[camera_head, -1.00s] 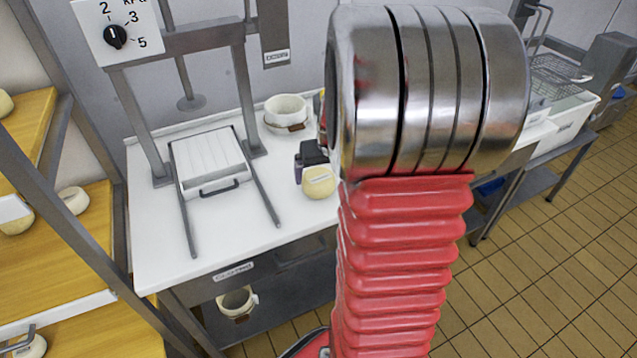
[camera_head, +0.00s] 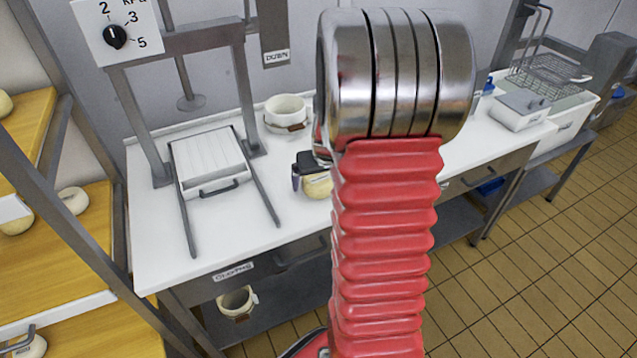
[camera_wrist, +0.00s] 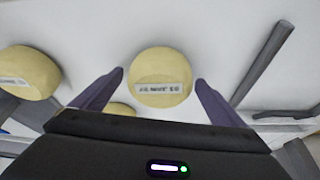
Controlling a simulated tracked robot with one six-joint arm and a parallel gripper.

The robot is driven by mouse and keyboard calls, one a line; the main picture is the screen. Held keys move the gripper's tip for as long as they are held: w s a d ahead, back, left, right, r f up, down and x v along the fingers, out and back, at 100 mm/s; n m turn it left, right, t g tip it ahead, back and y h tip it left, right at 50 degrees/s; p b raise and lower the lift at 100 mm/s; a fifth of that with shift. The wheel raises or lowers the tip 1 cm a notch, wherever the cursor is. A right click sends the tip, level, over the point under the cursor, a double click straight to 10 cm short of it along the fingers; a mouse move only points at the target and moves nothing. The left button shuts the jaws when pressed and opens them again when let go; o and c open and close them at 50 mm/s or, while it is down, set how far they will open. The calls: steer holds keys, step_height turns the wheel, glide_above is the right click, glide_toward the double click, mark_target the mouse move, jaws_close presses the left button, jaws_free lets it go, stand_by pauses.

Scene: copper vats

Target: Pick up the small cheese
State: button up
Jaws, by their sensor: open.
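A round pale-yellow cheese (camera_wrist: 160,65) with a white label stands on the white worktop, centred ahead of my gripper in the wrist view. The label is too blurred to read. My gripper (camera_wrist: 160,77) is open, with one purple finger on each side of this cheese; I cannot tell whether they touch it. A second labelled cheese (camera_wrist: 28,75) is at the left, and part of another yellow piece (camera_wrist: 118,108) shows behind the left finger. In the head view, a cheese (camera_head: 318,188) shows below my gripper (camera_head: 300,178), partly hidden by it and my arm.
A press frame with a white ribbed tray (camera_head: 208,158) stands left on the worktop (camera_head: 160,240). A white round mould (camera_head: 286,110) is behind my gripper. A grey-lidded box (camera_head: 520,110) stands right. Wooden shelves with cheeses (camera_head: 72,200) are far left.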

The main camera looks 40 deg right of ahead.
mark_target(319, 176)
steer(key=shift+w+f, duration=0.1)
steer(key=shift+f, duration=0.2)
steer(key=shift+c, duration=0.3)
steer(key=shift+r, duration=0.1)
steer(key=c, duration=1.4)
step_height(319, 176, up, 10)
stand_by(0.6)
